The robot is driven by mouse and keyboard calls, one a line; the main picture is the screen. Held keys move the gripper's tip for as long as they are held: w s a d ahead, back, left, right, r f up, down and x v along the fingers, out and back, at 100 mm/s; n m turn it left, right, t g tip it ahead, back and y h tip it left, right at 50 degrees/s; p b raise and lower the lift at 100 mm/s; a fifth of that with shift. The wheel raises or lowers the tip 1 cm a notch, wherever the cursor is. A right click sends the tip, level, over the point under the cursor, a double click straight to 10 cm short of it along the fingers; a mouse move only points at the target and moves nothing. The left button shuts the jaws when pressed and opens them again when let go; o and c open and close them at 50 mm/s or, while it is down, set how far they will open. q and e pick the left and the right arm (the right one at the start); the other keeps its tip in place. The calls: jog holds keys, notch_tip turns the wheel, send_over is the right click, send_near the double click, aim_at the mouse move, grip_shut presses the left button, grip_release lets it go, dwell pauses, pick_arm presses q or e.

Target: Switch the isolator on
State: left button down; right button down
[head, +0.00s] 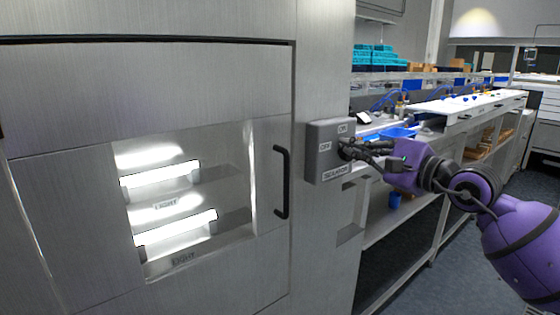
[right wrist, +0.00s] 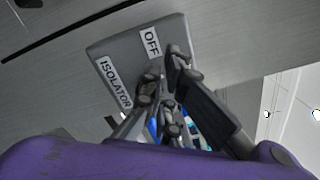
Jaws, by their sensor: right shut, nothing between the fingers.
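The isolator (head: 314,165) is a grey box on the metal cabinet face, right of the door. In the head view it has white labels: one at the left that looks like OFF, one at the top that looks like ON, and ISOLATOR below. My right gripper (head: 347,150) is shut and empty, with its dark fingertips at the right part of the box front. The isolator also shows in the right wrist view (right wrist: 113,52), with the fingers (right wrist: 165,88) over its edge. The switch lever is hidden behind the fingers; I cannot tell its position or whether they touch it. My left gripper is out of view.
A cabinet door (head: 80,240) with a black handle (head: 284,182) and a lit window stands left of the box. A long workbench (head: 440,129) with blue trays runs back on the right, close behind my right arm. Open floor (head: 455,265) shows at the lower right.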

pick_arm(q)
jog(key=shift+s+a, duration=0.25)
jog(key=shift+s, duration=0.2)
pick_arm(e)
jog(key=v, duration=0.4)
jog(key=shift+s+d+r, duration=0.1)
jog(key=shift+s+d, duration=0.15)
